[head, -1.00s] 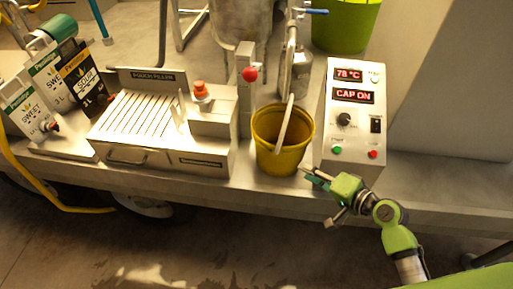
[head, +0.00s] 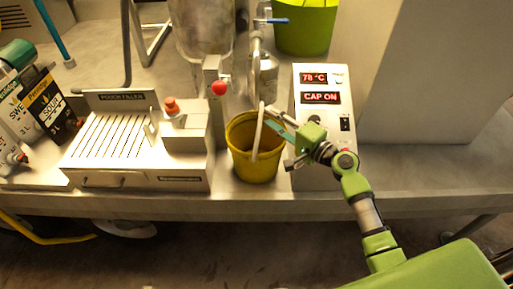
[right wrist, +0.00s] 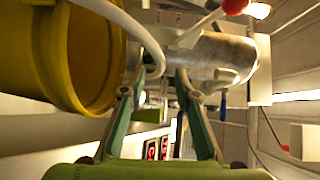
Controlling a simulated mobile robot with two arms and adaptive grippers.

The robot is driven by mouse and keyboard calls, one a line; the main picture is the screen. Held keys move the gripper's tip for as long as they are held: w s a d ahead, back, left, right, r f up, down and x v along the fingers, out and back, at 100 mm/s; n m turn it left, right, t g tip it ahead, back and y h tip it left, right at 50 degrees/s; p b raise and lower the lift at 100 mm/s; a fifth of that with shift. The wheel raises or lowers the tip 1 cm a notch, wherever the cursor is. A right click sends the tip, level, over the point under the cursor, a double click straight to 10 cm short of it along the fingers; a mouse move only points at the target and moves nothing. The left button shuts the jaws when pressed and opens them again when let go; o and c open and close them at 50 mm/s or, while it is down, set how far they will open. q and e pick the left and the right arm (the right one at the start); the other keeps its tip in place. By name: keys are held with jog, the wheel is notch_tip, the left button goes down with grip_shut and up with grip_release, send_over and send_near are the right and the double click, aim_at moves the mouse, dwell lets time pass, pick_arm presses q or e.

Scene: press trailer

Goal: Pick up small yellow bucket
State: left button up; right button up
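The small yellow bucket (head: 255,164) stands upright on the bench between the pouch filler and the control box. Its pale handle (head: 259,130) is raised over the opening. In the right wrist view the bucket (right wrist: 60,55) fills the upper left, turned sideways. My right gripper (head: 276,124) is at the bucket's right rim, close to the handle. In the right wrist view its two green fingers (right wrist: 167,76) are apart, with the handle close to their tips. I cannot tell whether they touch it. My left gripper is not in view.
The control box (head: 323,160) with red displays stands right of the bucket. The pouch filler (head: 130,150) is at left, with a red-knobbed post (head: 216,112) beside the bucket. A lime green bucket (head: 305,26) stands behind. The bench is clear at right.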

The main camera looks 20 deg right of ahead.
aim_at(261, 111)
jog(key=p+x, duration=0.1)
jog(key=x, duration=0.3)
jog(key=shift+a, duration=0.25)
jog(key=shift+w+a+f+p, duration=0.2)
jog(key=shift+w+a+p, duration=0.1)
jog(key=shift+w, duration=0.15)
jog(key=shift+d, duration=0.1)
grip_shut()
